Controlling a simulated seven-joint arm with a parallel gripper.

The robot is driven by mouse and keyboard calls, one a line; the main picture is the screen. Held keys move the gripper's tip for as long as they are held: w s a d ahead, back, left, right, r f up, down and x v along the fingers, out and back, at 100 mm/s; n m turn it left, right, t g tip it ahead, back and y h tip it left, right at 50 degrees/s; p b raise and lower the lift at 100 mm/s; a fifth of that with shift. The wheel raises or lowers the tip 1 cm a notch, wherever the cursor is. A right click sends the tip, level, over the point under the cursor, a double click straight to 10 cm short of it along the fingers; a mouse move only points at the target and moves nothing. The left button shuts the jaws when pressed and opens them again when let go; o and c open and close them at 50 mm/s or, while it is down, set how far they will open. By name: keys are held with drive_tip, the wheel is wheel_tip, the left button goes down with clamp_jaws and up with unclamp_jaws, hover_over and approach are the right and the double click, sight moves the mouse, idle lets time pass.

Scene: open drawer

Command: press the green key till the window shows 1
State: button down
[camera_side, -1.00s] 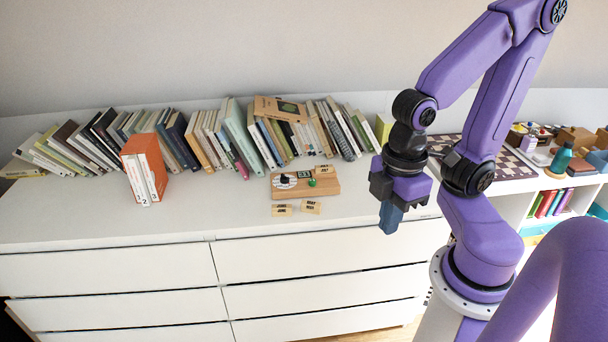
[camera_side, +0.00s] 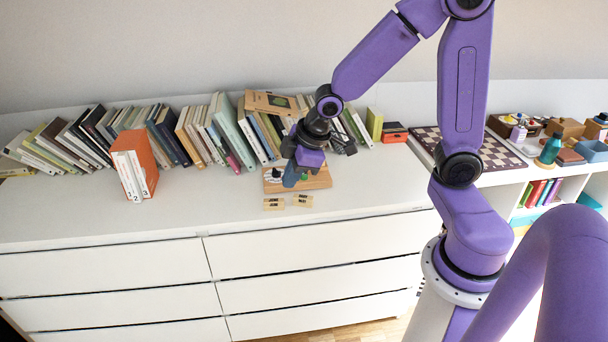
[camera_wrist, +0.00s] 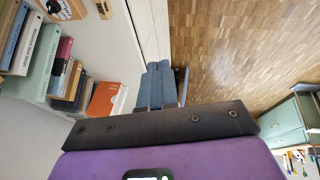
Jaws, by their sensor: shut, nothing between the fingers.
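The wooden board (camera_side: 321,181) lies on the white dresser top, in front of the row of books. The green key (camera_side: 304,176) shows only as a small bit of green beside my gripper. My gripper (camera_side: 290,185) is shut and empty, its blue fingers pointing down in front of the board's left-middle part. I cannot tell from this view whether they touch it. The window is hidden behind my gripper, so its number cannot be read. In the wrist view the shut fingers (camera_wrist: 160,85) show at the middle, and part of the board (camera_wrist: 70,9) at the top left.
Two small wooden tags (camera_side: 274,204) (camera_side: 302,201) lie in front of the board. An orange and white book set (camera_side: 134,167) stands to the left. Leaning books (camera_side: 235,135) line the back. A chequered board (camera_side: 480,150) lies to the right. The dresser's front left is clear.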

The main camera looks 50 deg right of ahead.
drive_tip(key=w+d+f+m+t, duration=0.1)
drive_tip(key=w+d+f+t, duration=0.25)
drive_tip(key=w+d, duration=0.8)
drive_tip(key=t+h, duration=0.1)
drive_tip(key=h, duration=0.1)
hover_over(304, 176)
drive_tip(key=f, duration=0.1)
drive_tip(key=d+f, duration=0.1)
drive_tip(key=f, duration=0.1)
drive_tip(key=shift+s+f+m, duration=0.1)
drive_tip(key=shift+f+m, duration=0.15)
drive_tip(key=shift+m, duration=0.15)
drive_tip(key=shift+a, duration=0.1)
drive_tip(key=shift+f, duration=4.4)
drive_tip(key=shift+f, duration=0.15)
drive_tip(key=shift+f, duration=0.3)
drive_tip(key=shift+f, duration=0.8)
drive_tip(key=shift+r, duration=1.25)
